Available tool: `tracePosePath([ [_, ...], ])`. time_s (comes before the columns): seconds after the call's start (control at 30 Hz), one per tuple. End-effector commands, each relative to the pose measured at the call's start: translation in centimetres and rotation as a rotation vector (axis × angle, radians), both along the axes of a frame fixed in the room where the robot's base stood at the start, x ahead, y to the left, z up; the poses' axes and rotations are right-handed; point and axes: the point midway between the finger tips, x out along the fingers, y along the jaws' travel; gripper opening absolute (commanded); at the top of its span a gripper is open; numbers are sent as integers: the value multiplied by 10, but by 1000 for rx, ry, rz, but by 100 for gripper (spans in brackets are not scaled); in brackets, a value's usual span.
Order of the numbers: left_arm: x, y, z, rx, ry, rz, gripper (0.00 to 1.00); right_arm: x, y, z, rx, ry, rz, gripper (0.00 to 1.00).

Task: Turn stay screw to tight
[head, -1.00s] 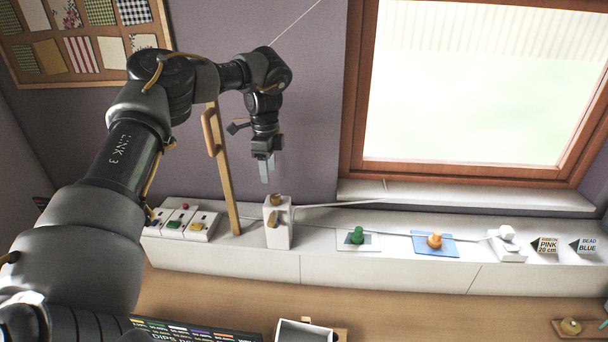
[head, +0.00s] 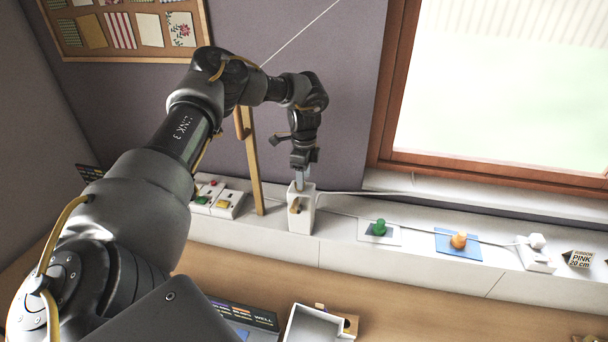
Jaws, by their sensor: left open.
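A small white block (head: 302,222) stands on the white ledge below the window. A thin pale rod (head: 345,193) runs from it to the window sill. A brass-coloured knob (head: 294,206) shows on the block's front. The screw on the block's top is now hidden by my left gripper (head: 300,184), which points straight down at the top. The gripper is open, its fingers at the top of the block. I cannot tell whether they touch the screw. My right gripper is out of view.
A wooden upright (head: 254,165) stands left of the block, beside a switch panel (head: 219,201). A green knob (head: 379,228), an orange knob (head: 459,239) and a white fitting (head: 536,252) sit to the right along a thin cord. An open box (head: 318,325) stands on the wooden surface.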

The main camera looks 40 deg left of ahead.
Motion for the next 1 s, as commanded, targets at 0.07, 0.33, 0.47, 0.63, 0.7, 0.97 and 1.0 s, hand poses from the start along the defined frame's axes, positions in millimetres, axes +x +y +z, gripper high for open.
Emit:
tracePosePath([
  [0.07,-1,1,-6,0,1,3,52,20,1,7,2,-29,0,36],
  [0.33,-1,0,-17,-1,-2,2,52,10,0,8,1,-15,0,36],
  [0.47,-1,0,-17,-1,-2,2,52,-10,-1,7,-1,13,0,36],
  [0.63,-1,0,-17,-1,-2,2,34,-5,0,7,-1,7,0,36],
  [0.7,-1,1,-17,-1,-2,3,24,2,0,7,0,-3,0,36],
  [0.97,-1,1,-16,-1,-3,3,7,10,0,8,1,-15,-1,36],
  [1.0,-1,1,-16,-1,-3,1,7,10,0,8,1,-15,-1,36],
])
